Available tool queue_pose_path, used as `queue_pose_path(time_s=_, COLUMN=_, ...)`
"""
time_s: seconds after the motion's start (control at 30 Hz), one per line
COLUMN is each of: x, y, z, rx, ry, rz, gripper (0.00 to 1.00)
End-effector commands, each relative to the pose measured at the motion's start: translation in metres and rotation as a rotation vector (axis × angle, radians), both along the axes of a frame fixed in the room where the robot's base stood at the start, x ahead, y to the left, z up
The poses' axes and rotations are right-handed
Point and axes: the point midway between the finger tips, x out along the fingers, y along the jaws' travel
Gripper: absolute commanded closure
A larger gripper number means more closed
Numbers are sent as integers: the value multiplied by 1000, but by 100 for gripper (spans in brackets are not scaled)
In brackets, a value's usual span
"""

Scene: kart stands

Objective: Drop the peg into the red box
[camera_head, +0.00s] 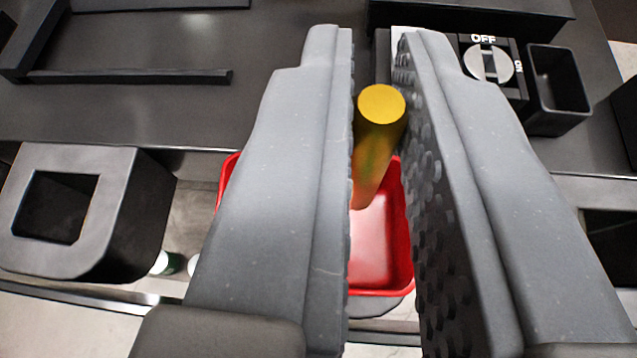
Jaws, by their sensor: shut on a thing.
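A yellow peg (381,106) stands nearly upright between the fingertips of my gripper (377,110), its round top facing me. My gripper is shut on the peg, with one grey finger on each side of it. The red box (382,285) is below, open at the top, and its inner floor shows between the fingers. The peg's lower end overlaps the box's interior in the picture. The left finger hides much of the box.
A grey block with a square hole (110,190) stands at the left. A black panel with an OFF/ON knob (488,64) and a small open black bin (558,85) are at the upper right. A dark frame (130,76) lies at the upper left.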

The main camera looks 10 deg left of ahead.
Motion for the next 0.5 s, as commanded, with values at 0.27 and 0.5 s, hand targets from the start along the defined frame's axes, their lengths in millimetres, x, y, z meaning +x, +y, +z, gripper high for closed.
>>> queue_pose_path(time_s=0.27, x=0, y=0, z=-22, rx=-2, ry=2, rz=1, gripper=100)
queue_pose_path(time_s=0.5, x=0, y=0, z=-47, rx=-1, ry=-1, rz=0, gripper=100)
